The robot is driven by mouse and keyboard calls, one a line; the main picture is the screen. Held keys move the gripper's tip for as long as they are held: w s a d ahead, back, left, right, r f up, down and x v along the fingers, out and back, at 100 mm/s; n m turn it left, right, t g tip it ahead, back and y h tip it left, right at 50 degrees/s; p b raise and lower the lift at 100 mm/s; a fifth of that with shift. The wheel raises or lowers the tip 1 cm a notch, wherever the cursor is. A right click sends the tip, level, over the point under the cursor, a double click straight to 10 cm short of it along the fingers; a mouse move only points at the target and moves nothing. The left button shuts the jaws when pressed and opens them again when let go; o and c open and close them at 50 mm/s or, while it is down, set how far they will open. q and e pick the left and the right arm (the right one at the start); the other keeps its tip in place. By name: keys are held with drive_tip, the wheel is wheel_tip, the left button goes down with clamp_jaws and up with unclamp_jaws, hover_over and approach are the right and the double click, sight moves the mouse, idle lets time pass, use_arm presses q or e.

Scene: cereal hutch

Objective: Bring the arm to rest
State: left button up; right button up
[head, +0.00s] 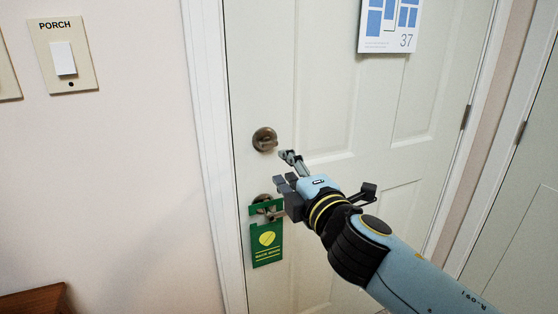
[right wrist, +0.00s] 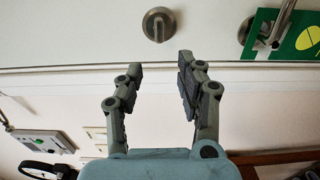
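My right arm reaches in from the lower right in the head view. Its gripper (head: 284,171) is in front of a white panelled door (head: 325,120), near the deadbolt (head: 265,139) and the lever handle (head: 270,211). In the right wrist view the two fingers of the right gripper (right wrist: 161,66) stand apart with nothing between them. The deadbolt (right wrist: 158,24) shows beyond the fingertips, with a visible gap. A green door hanger (head: 266,236) hangs on the lever handle, which the gripper partly overlaps in the head view. My left gripper is in neither view.
A porch switch plate (head: 63,55) is on the pink wall left of the door frame (head: 212,130). A calendar sheet (head: 390,25) hangs high on the door. A brown wooden furniture corner (head: 35,300) is at lower left. Another door (head: 520,220) stands at the right.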

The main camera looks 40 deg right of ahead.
drive_tip(key=shift+s+a, duration=0.1)
drive_tip(key=shift+s, duration=0.15)
idle(0.3)
drive_tip(key=s+f+m+g+y+b, duration=0.15)
drive_tip(key=s+f+g+b, duration=0.35)
drive_tip(key=f, duration=1.5)
drive_tip(key=s+f+m+g, duration=0.35)
drive_tip(key=s+f, duration=0.35)
drive_tip(key=f, duration=1.3)
drive_tip(key=s+f+m+g, duration=0.2)
drive_tip(key=s+f, duration=0.4)
drive_tip(key=s, duration=0.4)
drive_tip(key=s+a+f+m+g+y+b, duration=0.1)
drive_tip(key=s+f+m+g, duration=0.2)
drive_tip(key=s+f, duration=0.4)
drive_tip(key=s+f+m+g+b, duration=0.1)
drive_tip(key=s+f+m+g, duration=0.2)
drive_tip(key=s, duration=1.2)
wheel_tip(320, 180, down, 4)
drive_tip(key=shift+s+a+m+y, duration=0.15)
drive_tip(key=shift+m+y, duration=0.2)
drive_tip(key=shift+m, duration=0.75)
